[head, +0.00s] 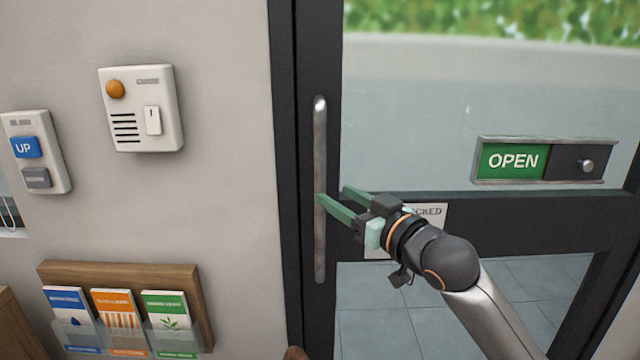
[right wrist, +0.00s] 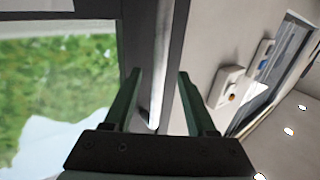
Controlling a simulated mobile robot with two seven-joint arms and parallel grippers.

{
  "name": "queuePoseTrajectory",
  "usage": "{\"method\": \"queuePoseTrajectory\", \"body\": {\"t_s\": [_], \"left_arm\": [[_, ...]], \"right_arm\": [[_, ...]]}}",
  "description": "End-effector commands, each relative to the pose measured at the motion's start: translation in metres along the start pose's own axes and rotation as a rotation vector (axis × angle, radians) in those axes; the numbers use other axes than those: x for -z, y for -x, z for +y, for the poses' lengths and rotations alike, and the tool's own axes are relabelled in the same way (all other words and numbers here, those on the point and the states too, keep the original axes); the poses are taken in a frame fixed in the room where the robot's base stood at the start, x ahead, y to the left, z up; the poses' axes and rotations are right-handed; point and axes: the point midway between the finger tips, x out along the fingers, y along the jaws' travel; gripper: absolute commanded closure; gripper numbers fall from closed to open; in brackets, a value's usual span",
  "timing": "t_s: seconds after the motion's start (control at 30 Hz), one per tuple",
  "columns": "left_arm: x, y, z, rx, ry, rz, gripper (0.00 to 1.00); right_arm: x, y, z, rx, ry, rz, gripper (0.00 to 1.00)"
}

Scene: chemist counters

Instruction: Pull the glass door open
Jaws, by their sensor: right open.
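The glass door (head: 480,95) has a dark frame and looks closed against its jamb. Its handle (head: 320,130) is a tall upright silver bar on the door's left stile. My right gripper (head: 332,193) is open, with green fingers pointing left at the middle of the handle. The nearer fingertip overlaps the bar in the head view. In the right wrist view, the handle (right wrist: 160,60) shows in the gap between the open fingers (right wrist: 160,75); I cannot tell whether they touch it. My left gripper is out of view.
An OPEN slider sign (head: 513,160) is on the glass. A white label ending "CKED" (head: 432,211) is partly hidden behind my gripper. On the wall left are an intercom panel (head: 140,125), an UP switch (head: 25,147) and a leaflet rack (head: 190,275).

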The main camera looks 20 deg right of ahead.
Motion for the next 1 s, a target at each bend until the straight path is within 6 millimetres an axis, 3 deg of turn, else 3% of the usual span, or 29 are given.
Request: {"method": "queuePoseTrajectory", "body": {"t_s": [0.1,0.33,0.8,1.0], "left_arm": [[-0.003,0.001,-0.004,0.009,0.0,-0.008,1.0],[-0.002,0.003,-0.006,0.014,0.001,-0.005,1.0],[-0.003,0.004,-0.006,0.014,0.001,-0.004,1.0],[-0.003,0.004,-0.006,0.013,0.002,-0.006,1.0]], "right_arm": [[0.001,-0.024,0.0,0.0,0.0,0.0,0.43],[0.001,-0.054,0.0,-0.001,0.001,0.001,0.43],[-0.001,-0.066,0.0,0.0,0.002,0.0,0.43],[-0.001,-0.066,0.0,0.0,0.002,0.0,0.65]]}}
